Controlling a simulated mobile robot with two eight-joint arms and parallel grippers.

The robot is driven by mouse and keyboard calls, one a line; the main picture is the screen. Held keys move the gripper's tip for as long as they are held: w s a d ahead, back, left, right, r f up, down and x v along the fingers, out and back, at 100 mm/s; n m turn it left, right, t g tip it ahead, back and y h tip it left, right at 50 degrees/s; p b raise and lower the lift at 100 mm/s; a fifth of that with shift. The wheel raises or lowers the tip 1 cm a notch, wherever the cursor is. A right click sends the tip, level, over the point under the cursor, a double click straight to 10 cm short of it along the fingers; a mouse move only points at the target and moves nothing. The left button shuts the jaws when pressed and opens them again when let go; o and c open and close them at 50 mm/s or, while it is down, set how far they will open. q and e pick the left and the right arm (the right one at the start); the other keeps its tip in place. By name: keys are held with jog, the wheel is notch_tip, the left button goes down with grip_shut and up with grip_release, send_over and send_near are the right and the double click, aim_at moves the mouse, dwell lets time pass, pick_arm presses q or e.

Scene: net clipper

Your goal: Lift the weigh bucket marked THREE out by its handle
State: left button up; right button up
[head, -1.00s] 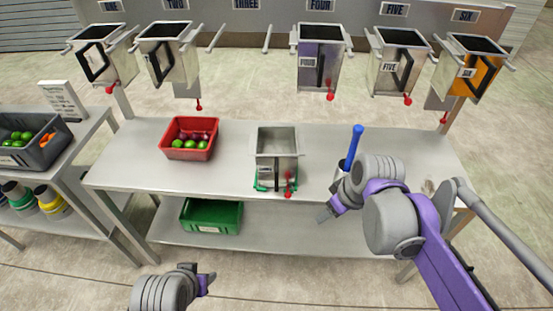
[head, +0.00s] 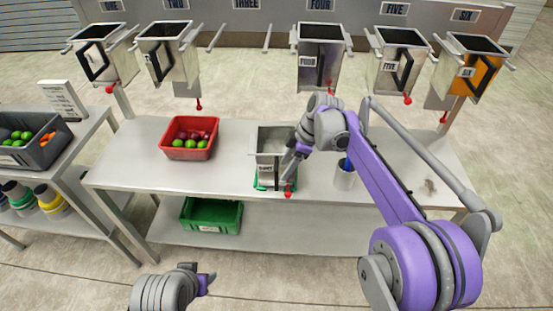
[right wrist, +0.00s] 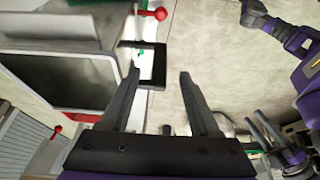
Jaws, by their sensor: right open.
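A grey metal weigh bucket (head: 270,140) stands on the table in a green holder (head: 258,185); its label is too small to read, but the rack place marked THREE (head: 245,4) is empty. In the right wrist view the bucket (right wrist: 60,78) is at left, and its black square handle (right wrist: 160,62) juts toward my gripper. My right gripper (head: 287,165) is open at the bucket's right front. In the wrist view the fingers (right wrist: 160,75) straddle the handle's outer bar, the left finger overlapping the handle; contact is unclear. My left gripper (head: 200,278) is low in front, away from the table.
Other buckets hang on the rack behind, such as FOUR (head: 319,50) and FIVE (head: 397,50). A red crate of produce (head: 188,152) stands left of the bucket. A green crate (head: 210,228) is on the lower shelf.

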jog(key=shift+x, duration=3.1)
grip_shut()
